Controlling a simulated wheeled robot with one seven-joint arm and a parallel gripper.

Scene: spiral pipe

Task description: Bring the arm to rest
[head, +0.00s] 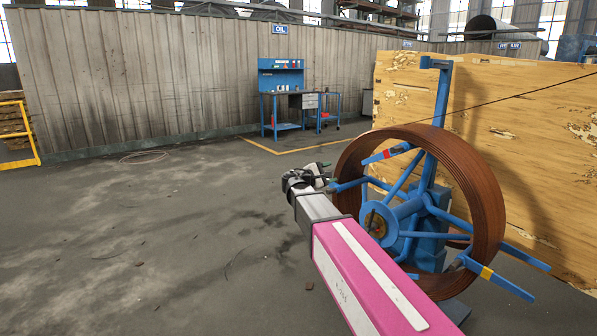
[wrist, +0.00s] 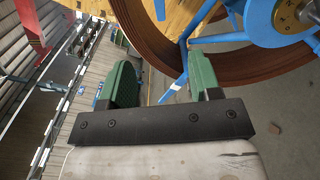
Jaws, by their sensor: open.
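My arm reaches out from the bottom of the head view, with its pink and white link in front. My gripper (head: 322,174) is at its far end, in the air just left of the coil. In the wrist view my gripper (wrist: 165,80) has its two green fingers apart, with nothing held between them. The brown coiled pipe (head: 484,165) sits on a blue reel stand (head: 443,95). In the wrist view the coil (wrist: 148,38) and a blue reel spoke (wrist: 200,18) show beyond the fingers. My arm hides the coil's lower left part in the head view.
A large wooden panel (head: 540,130) stands behind the reel. A blue workbench (head: 283,90) stands by the corrugated wall (head: 140,80). A yellow railing (head: 22,130) is at the far left. The grey floor (head: 130,240) left of my arm is largely open.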

